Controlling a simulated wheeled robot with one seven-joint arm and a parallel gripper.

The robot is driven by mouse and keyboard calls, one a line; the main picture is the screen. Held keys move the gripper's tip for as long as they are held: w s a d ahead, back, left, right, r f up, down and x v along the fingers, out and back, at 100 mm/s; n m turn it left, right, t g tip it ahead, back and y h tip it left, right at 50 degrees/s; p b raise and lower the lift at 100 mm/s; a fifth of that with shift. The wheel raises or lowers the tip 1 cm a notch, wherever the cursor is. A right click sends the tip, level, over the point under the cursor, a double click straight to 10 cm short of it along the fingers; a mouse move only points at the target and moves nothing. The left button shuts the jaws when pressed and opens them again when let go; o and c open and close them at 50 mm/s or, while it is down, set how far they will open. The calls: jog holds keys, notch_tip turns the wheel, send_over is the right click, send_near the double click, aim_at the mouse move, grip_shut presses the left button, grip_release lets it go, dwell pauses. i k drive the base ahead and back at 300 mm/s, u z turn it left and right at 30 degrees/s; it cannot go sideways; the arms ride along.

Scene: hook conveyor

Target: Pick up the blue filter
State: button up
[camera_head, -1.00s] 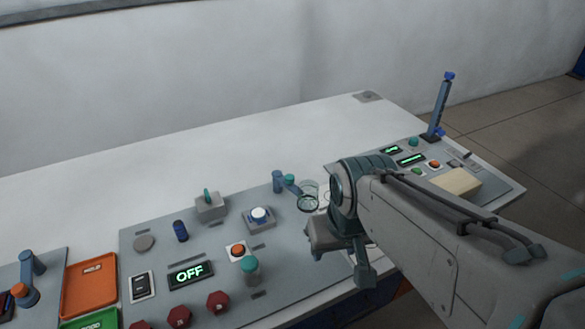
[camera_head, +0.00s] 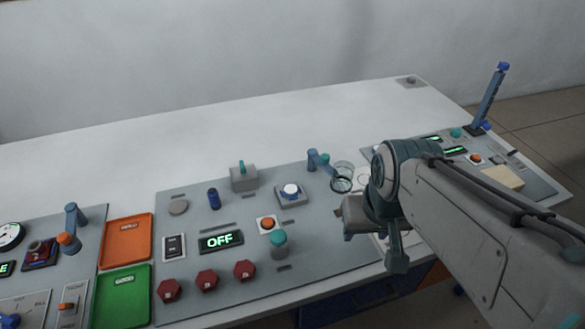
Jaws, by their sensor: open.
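A small dark blue cylinder (camera_head: 214,199), the likeliest blue filter, stands upright on the grey control panel (camera_head: 330,240), left of the panel's middle. My gripper (camera_head: 372,238) is open over the panel's right end. It is well to the right of the blue cylinder and apart from it. I see nothing between its jaws, though my arm hides part of that area.
A glass beaker (camera_head: 342,177) stands beside my gripper, under a blue tap-like fixture (camera_head: 318,160). Orange (camera_head: 127,240) and green (camera_head: 122,296) trays lie left.

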aim_at(290, 190)
jog(key=z, duration=2.1)
jog(key=k, duration=0.6)
jog(key=u, duration=0.95)
